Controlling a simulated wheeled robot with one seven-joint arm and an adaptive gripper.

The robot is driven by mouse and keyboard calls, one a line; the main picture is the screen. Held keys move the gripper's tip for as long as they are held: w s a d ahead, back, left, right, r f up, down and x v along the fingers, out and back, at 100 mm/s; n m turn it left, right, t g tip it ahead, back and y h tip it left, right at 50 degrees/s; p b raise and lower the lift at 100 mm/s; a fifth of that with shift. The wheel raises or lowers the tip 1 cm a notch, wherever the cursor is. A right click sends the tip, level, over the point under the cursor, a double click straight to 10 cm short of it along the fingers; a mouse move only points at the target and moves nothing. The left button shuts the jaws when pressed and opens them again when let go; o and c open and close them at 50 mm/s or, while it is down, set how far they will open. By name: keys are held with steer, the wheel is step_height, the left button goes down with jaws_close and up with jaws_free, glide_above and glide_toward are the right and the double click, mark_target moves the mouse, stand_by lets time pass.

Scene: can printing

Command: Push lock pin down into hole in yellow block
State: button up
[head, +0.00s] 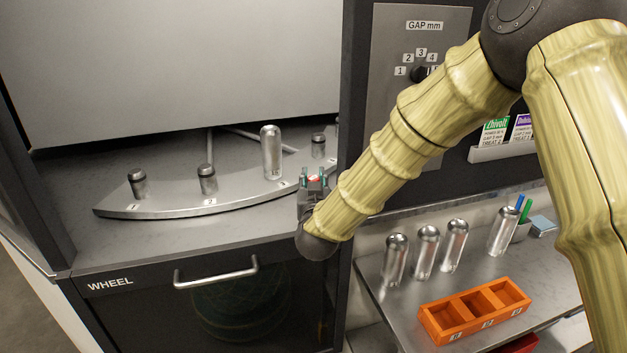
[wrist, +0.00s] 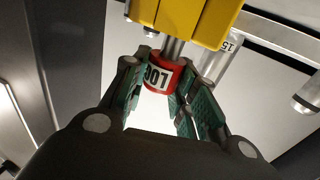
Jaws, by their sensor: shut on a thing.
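My gripper (wrist: 171,64) has its green-padded fingers shut around the red knob of the lock pin (wrist: 160,78), whose white label is partly readable. The pin's metal shaft (wrist: 173,47) runs from the knob up to the edge of the yellow block (wrist: 195,18) at the top of the wrist view. I cannot tell how far the shaft sits in the hole; the hole is hidden. In the head view my gripper (head: 314,178) is at the right end of the wheel plate, with a bit of red between its fingertips. The yellow block does not show there.
The curved wheel plate (head: 165,207) carries short numbered posts and one tall silver can (head: 271,152). Several cans stand on the right-hand shelf behind an orange tray (head: 456,322). A dark cabinet post stands beside my gripper, with a gap dial panel (head: 390,60) to its right.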

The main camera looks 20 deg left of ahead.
steer(key=shift+f, duration=0.45)
steer(key=o, duration=1.1)
steer(key=v, duration=1.2)
